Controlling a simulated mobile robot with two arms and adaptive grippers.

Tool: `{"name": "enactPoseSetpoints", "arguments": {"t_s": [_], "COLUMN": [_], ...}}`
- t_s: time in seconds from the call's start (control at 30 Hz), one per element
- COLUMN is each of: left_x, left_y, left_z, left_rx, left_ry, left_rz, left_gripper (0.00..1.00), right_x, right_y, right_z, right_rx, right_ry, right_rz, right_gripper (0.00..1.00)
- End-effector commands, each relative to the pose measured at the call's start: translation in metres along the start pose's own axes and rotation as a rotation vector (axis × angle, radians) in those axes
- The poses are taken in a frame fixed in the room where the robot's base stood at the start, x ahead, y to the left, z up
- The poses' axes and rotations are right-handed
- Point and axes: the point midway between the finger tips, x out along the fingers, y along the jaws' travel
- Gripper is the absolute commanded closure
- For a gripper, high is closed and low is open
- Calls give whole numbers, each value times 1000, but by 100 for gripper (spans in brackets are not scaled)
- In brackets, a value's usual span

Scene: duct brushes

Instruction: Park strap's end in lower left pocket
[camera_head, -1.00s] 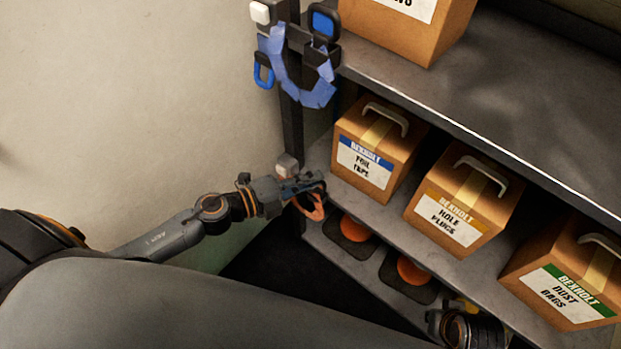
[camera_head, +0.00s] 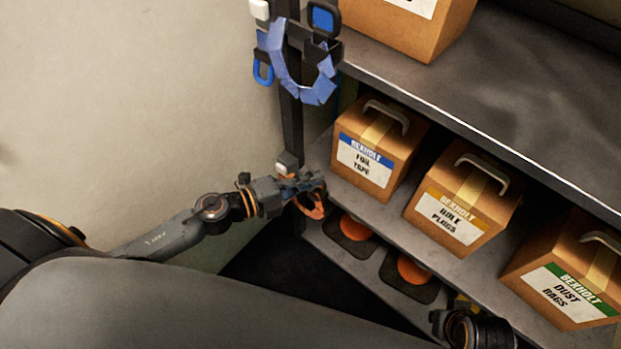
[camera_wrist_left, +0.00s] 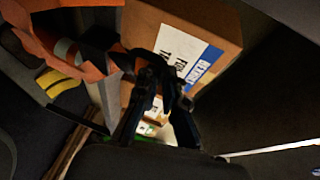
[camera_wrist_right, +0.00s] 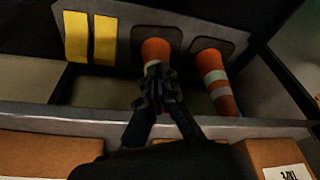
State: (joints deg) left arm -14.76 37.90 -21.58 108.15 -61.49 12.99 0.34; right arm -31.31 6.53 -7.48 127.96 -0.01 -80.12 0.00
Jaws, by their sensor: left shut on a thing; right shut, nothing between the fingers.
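An orange strap (camera_head: 312,208) hangs in a short loop at the left shelf post, beside a white-topped fitting (camera_head: 287,160). My left gripper (camera_head: 312,181) is shut on the strap's end at that post. In the left wrist view the orange strap (camera_wrist_left: 62,52) spreads at upper left, and a dark piece runs from it to my left fingertips (camera_wrist_left: 170,82). The held end and the lower left pocket's opening are too dark and covered to make out. A blue strap (camera_head: 318,93) hangs in a loop higher on the post. My right gripper (camera_wrist_right: 160,82) is shut and empty.
Boxes for foil tape (camera_head: 366,160), hole plugs (camera_head: 450,222) and dust bags (camera_head: 560,296) stand on the middle shelf, right of my left gripper. The wall at left is bare.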

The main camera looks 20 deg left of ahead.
Motion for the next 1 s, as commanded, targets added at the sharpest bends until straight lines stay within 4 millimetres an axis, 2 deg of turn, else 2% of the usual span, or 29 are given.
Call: {"name": "enactPoseSetpoints", "arguments": {"t_s": [0.7, 0.73, 0.8, 0.87, 1.0], "left_x": [1, 1, 1, 1, 1], "left_y": [5, 5, 5, 5, 5], "left_z": [0, 0, 0, 0, 0], "left_rx": [0, 0, 0, 0, 0], "left_ry": [0, 0, 0, 0, 0], "left_rz": [0, 0, 0, 0, 0], "left_gripper": [100, 89, 75, 65, 65], "right_x": [-15, -16, -16, -16, -16], "right_y": [2, 2, 2, 2, 2], "right_z": [-5, -4, -3, -3, -3], "right_rx": [-1, -1, -1, -1, -1], "right_ry": [14, 13, 9, 8, 8], "right_rz": [4, 4, 4, 5, 5], "right_gripper": [100, 100, 100, 100, 100]}}
